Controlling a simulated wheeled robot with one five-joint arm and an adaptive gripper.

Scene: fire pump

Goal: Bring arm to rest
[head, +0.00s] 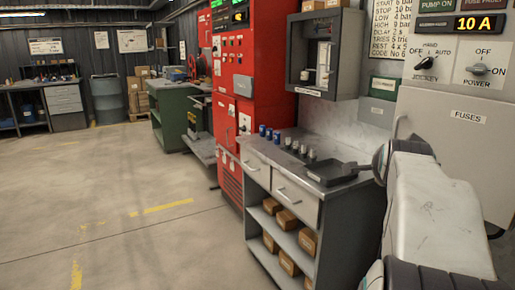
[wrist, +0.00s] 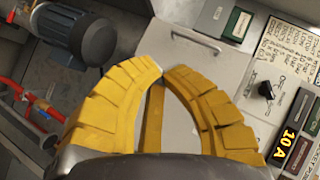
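My gripper (wrist: 163,72) shows in the wrist view with two curved yellow fingers. Their tips come together and I see nothing held between them. Behind the fingers is a pale grey panel door (wrist: 190,55) with a handle; the gripper appears apart from it, though the exact distance is hard to tell. In the head view my pale arm link (head: 435,215) and dark joints fill the lower right, in front of the grey fuse cabinet (head: 455,130). My gripper is not visible in the head view.
A grey workbench (head: 255,175) with drawers and a black tray (head: 330,172) stands close left of my arm. A red cabinet (head: 232,130) is beyond it. The floor at left is clear. The wrist view shows a blue motor (wrist: 75,30) and a red pipe (wrist: 30,98).

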